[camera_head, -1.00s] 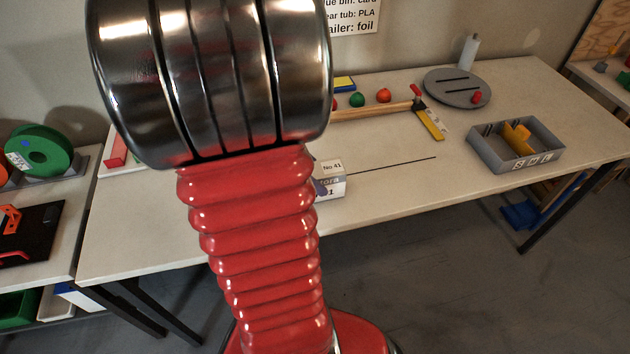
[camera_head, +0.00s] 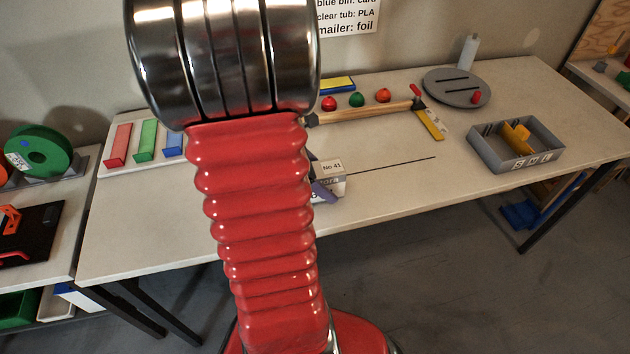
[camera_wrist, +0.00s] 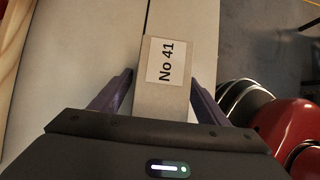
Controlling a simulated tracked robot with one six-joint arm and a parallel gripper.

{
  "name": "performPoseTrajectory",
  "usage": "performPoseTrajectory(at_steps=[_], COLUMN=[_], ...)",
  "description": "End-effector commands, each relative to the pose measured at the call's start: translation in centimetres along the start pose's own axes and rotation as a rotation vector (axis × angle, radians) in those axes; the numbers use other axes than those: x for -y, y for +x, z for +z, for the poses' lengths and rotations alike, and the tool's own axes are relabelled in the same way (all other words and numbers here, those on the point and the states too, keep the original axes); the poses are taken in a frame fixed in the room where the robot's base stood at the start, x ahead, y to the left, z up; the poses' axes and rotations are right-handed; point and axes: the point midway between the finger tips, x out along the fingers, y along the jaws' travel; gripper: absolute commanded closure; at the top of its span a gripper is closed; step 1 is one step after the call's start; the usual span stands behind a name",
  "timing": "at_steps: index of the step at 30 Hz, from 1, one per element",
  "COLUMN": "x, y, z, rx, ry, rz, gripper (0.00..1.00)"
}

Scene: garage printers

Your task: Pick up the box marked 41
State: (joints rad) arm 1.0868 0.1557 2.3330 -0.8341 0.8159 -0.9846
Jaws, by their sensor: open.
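The box marked No 41 (camera_head: 331,179) sits on the workbench (camera_head: 390,210), partly hidden behind my arm in the head view. In the wrist view the box (camera_wrist: 162,92) shows its label upward, with the text turned sideways. My gripper (camera_wrist: 163,84) is open, with one purple finger on each side of the box. Gaps show between the fingers and the box sides, narrower towards the wrist on the right. In the head view one purple finger (camera_head: 322,193) shows at the box's near left corner; the rest of the gripper is hidden behind my arm.
A thin dark rod or line (camera_head: 395,165) runs right from the box. Behind are a wooden bar (camera_head: 365,112), red and green balls and a grey disc (camera_head: 457,88). A grey divided tray (camera_head: 485,157) stands at right. Coloured strips on a white board (camera_head: 112,165) lie left.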

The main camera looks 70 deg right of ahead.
Motion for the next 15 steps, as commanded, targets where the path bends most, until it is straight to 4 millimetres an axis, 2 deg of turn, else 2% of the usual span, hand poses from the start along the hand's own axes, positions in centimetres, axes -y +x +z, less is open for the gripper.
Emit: performPoseTrajectory(at_steps=[3,15], x=[-0.01,-0.01], y=[-0.02,-0.03], z=[0.0,-0.01], rx=[0.0,0.0], ry=[0.0,0.0], rz=[0.0,0.0], gripper=[0.32,0.6])
